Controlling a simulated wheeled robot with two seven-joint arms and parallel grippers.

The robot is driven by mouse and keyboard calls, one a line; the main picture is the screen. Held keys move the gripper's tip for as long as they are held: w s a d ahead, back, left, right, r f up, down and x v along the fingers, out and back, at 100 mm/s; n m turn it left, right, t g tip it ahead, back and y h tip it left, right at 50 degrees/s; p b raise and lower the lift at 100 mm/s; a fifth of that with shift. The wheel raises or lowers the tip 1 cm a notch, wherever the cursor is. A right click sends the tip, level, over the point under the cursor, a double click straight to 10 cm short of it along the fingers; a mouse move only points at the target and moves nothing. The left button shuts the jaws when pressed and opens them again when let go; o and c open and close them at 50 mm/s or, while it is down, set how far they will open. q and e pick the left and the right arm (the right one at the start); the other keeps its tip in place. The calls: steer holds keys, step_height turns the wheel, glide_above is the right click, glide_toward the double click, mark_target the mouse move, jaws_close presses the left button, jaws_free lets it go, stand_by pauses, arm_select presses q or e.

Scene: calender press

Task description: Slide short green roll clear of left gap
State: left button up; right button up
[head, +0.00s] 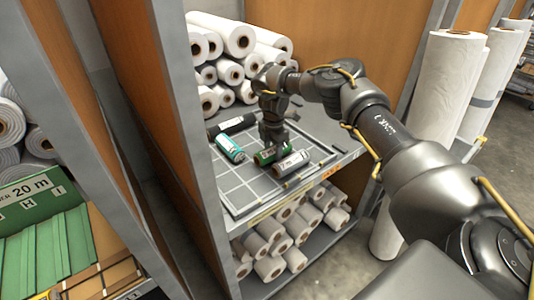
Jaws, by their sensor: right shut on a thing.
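The short green roll (264,157) lies on the shelf board with white grid lines (250,191). My right gripper (272,146) reaches down onto the green roll from above and is shut on it, hiding part of it. A teal roll with a white label (229,148) lies to its left, with a strip of board between them. A grey roll (291,163) lies close on its right; I cannot tell whether they touch. My left gripper is not in view.
A black roll (232,126) lies behind the teal one. White rolls (226,35) are stacked at the back of the shelf, and more (272,232) lie on the shelf below. An orange-brown side panel (155,75) bounds the shelf on the left. The front of the grid board is clear.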

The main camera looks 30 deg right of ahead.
steer(key=shift+d, duration=0.7)
steer(key=o, duration=1.1)
step_height(320, 180, up, 10)
steer(key=shift+r+b, duration=0.1)
steer(key=shift+b, duration=0.6)
steer(key=shift+r, duration=0.35)
steer(key=shift+f, duration=0.1)
